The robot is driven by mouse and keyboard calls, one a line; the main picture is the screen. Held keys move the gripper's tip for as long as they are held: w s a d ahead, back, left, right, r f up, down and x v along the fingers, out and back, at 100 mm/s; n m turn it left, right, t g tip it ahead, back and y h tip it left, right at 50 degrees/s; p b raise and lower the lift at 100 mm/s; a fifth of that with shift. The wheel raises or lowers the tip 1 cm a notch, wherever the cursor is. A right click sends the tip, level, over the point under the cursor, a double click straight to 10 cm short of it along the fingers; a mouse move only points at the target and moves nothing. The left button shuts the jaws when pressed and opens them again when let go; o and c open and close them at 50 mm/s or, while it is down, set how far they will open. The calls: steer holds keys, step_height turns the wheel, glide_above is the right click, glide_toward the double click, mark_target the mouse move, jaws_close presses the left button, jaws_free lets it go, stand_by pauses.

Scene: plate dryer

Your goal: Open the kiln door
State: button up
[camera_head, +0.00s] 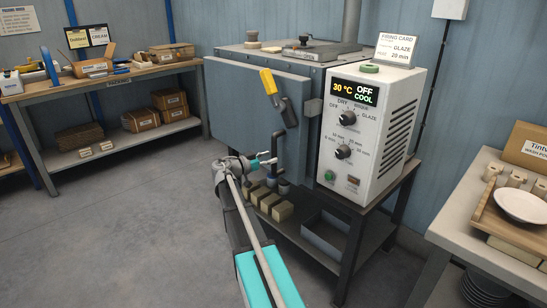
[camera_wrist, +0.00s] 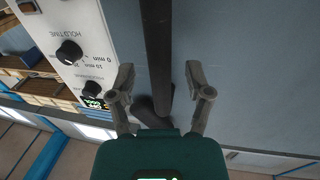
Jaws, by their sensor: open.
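The kiln (camera_head: 300,50) stands against the back wall with its blue-grey door (camera_head: 235,110) looking shut. A latch lever with a yellow grip (camera_head: 268,82) sits high on the door, tilted, its dark end pointing down-right. Below it is a black upright bar handle (camera_head: 275,150). My gripper (camera_head: 264,160) is open at the handle, low on the door's right side. In the wrist view the bar (camera_wrist: 158,45) runs between the two open fingers (camera_wrist: 158,72), with a gap on each side. I cannot tell how deep the bar sits between them.
The white control box (camera_head: 375,130) right of the door reads 30 °C, OFF, COOL. Blocks (camera_head: 270,203) sit on the stand's lower shelf. A bench (camera_head: 120,77) stands left, a table with a tray (camera_head: 500,220) right. The floor (camera_head: 140,210) left-front is clear.

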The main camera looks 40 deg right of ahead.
steer(key=shift+s+d, duration=0.15)
steer(key=shift+d, duration=0.95)
jaws_close()
